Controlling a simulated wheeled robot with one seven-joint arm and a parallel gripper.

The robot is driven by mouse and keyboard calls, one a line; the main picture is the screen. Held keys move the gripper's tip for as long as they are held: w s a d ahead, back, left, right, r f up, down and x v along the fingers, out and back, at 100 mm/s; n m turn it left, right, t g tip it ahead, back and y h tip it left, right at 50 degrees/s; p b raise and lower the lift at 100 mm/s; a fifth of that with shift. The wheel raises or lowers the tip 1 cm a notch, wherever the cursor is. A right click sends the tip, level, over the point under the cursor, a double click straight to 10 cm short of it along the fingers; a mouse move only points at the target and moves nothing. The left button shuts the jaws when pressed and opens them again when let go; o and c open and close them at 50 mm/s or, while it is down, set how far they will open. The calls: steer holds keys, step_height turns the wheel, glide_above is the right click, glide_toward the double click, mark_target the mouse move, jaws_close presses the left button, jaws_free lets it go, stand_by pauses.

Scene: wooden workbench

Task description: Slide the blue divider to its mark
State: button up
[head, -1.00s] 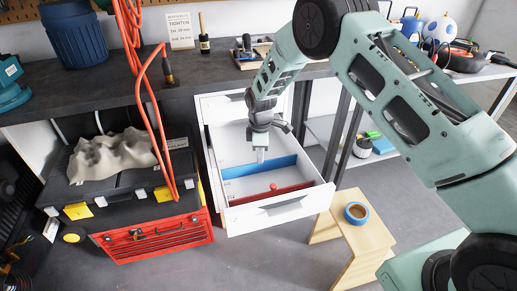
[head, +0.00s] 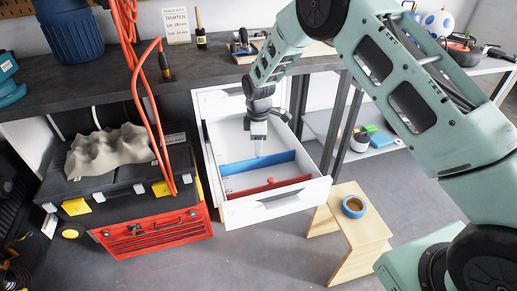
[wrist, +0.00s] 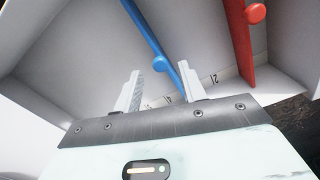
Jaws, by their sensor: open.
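The blue divider (head: 238,168) stands across the inside of the open white drawer (head: 290,208), behind a red divider (head: 262,189). My gripper (head: 260,152) reaches down into the drawer, right beside or above the blue divider. In the wrist view, the jaws of my gripper (wrist: 160,74) are apart. The blue divider (wrist: 148,32) passes between them or just beyond, and its round knob lies close to the right finger. I cannot tell if they touch. The right finger hides part of it. Printed marks, one reading about 12, show on the drawer wall (wrist: 216,80).
The red divider (wrist: 238,38), with its knob, lies to the right in the wrist view. A red toolbox (head: 150,234) stands left of the drawer. A wooden stool (head: 345,230) with blue tape (head: 354,207) stands at the right. The dark workbench (head: 120,80) is behind.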

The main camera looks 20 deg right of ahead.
step_height(320, 180, up, 15)
steer(key=shift+b, duration=0.4)
steer(key=s+a+r+m+p, duration=0.1)
steer(key=s+a+r, duration=0.2)
steer(key=s, duration=0.4)
steer(key=s+a+r+m+y, duration=0.1)
steer(key=s+a+r, duration=0.15)
steer(key=s, duration=0.45)
steer(key=s+a+r+m+p, duration=0.1)
steer(key=s+a+r, duration=0.1)
steer(key=s+a, duration=0.35)
steer(key=s+d+m, duration=0.2)
steer(key=s, duration=0.8)
steer(key=s+d+m, duration=0.1)
steer(key=s+d, duration=0.1)
steer(key=s, duration=0.8)
steer(key=shift+s+d+m+p, duration=0.35)
steer(key=shift+d+m+p, duration=0.05)
